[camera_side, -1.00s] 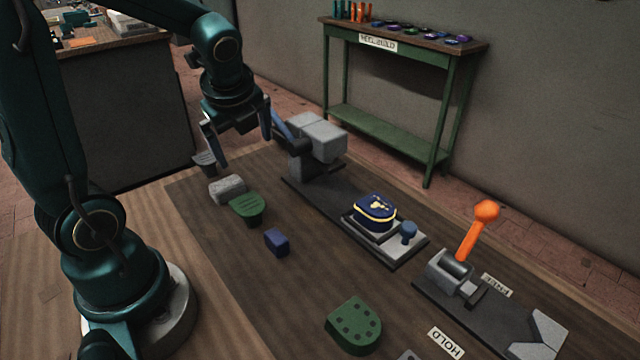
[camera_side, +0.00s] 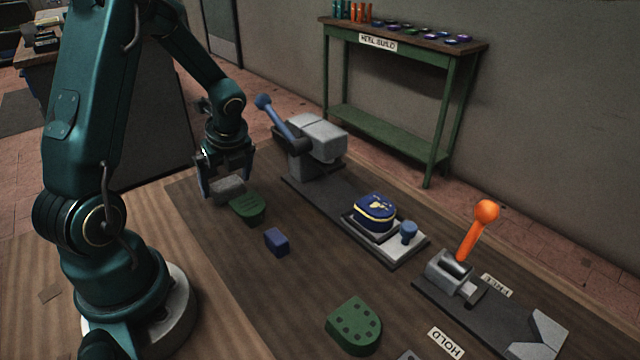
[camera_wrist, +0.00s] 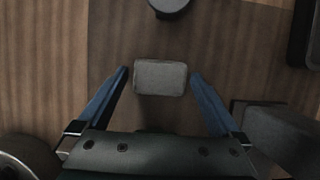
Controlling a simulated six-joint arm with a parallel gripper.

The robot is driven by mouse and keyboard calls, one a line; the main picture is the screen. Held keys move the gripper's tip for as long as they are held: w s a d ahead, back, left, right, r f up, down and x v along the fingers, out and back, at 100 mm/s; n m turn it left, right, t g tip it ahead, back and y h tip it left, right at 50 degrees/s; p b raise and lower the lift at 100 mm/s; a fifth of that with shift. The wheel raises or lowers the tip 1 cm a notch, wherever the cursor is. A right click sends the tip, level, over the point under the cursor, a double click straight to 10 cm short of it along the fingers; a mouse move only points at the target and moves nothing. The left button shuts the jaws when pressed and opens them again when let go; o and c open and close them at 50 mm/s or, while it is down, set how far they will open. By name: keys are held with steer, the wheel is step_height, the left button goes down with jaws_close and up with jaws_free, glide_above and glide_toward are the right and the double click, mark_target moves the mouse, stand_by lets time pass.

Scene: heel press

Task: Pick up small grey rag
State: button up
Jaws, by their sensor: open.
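The small grey rag (camera_side: 228,188) is a light grey, rounded block-like pad lying on the dark wooden work surface. In the side view my gripper (camera_side: 227,183) is low over it, with its fingers on either side and partly covering it. In the wrist view the rag (camera_wrist: 160,78) lies between the tips of the two blue fingers of my gripper (camera_wrist: 160,73). A gap shows between the rag and each finger. The gripper is open and holds nothing.
A blue block (camera_side: 277,242) is farther forward. The grey press (camera_side: 315,140) with its blue-knobbed lever stands to the right. A green holed piece (camera_side: 354,325) and orange-handled clamp (camera_side: 470,235) are farther off.

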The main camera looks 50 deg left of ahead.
mark_target(223, 178)
steer(key=c, duration=1.1)
steer(key=shift+r, duration=0.55)
step_height(223, 178, up, 3)
steer(key=shift+r, duration=0.1)
steer(key=s+a+r, duration=0.1)
steer(key=s+r, duration=0.1)
steer(key=s, duration=0.1)
steer(key=s+a+r, duration=0.1)
steer(key=s+r, duration=0.1)
steer(key=s, duration=0.2)
steer(key=s+a+r, duration=0.2)
steer(key=s, duration=0.2)
steer(key=shift+r, duration=0.35)
